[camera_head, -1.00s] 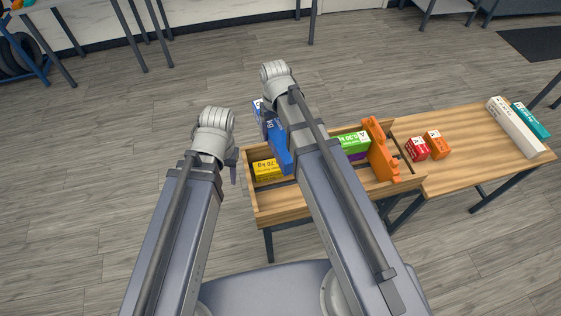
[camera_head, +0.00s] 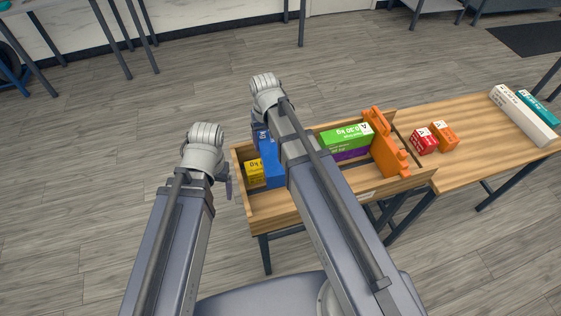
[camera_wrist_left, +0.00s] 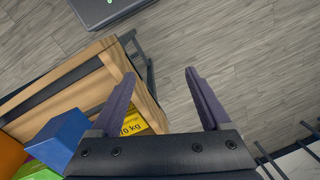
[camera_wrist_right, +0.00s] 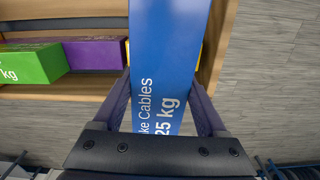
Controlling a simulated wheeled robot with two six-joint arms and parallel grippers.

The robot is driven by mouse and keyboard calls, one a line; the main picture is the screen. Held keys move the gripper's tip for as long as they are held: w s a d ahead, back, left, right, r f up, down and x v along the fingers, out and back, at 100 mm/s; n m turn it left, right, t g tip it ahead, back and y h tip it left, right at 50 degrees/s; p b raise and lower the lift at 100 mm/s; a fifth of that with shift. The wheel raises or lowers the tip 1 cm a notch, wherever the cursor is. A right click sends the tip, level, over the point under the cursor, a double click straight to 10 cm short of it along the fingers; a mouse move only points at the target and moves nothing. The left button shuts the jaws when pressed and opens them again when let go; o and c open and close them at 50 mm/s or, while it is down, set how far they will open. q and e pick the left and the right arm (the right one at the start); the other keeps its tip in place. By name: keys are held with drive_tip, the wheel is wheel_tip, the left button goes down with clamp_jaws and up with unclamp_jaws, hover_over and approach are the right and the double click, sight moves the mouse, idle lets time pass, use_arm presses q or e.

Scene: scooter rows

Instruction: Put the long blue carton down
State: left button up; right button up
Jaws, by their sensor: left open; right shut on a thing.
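The long blue carton (camera_head: 270,166) is over the left part of the wooden tray (camera_head: 290,212), partly hidden by my right arm. My right gripper (camera_wrist_right: 161,82) is shut on it, with one finger on each side; white lettering shows on its face. I cannot tell whether the carton touches the tray floor. Its blue end (camera_wrist_left: 60,138) also shows in the left wrist view. A yellow box (camera_head: 254,171) lies close beside it, partly covered. My left gripper (camera_wrist_left: 160,74) is open and empty, beside the tray's left end.
Red (camera_head: 424,141) and orange (camera_head: 445,136) boxes, a long white carton (camera_head: 523,116) and a teal one (camera_head: 538,108) lie on the table at right.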

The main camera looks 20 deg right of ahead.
use_arm(q)
drive_tip(key=shift+o, duration=1.3)
drive_tip(key=shift+r+p, duration=0.35)
drive_tip(key=shift+r, duration=0.15)
use_arm(e)
drive_tip(key=m, duration=0.2)
drive_tip(key=d+r+m, duration=0.1)
drive_tip(key=m, duration=0.2)
drive_tip(key=shift+w+d, duration=0.2)
drive_tip(key=m, duration=0.2)
drive_tip(key=shift+w+d+r+m, duration=0.1)
drive_tip(key=shift+d+r+m, duration=0.05)
drive_tip(key=shift+d+m, duration=0.25)
use_arm(q)
drive_tip(key=shift+r+p, duration=0.7)
use_arm(e)
drive_tip(key=m, duration=0.3)
drive_tip(key=d+m, duration=0.1)
drive_tip(key=m, duration=0.2)
drive_tip(key=d+r+m, duration=0.1)
drive_tip(key=m, duration=0.2)
drive_tip(key=shift+w+d, duration=0.15)
drive_tip(key=shift+w, duration=0.1)
use_arm(q)
drive_tip(key=shift+f, duration=0.1)
use_arm(e)
drive_tip(key=shift+f, duration=0.1)
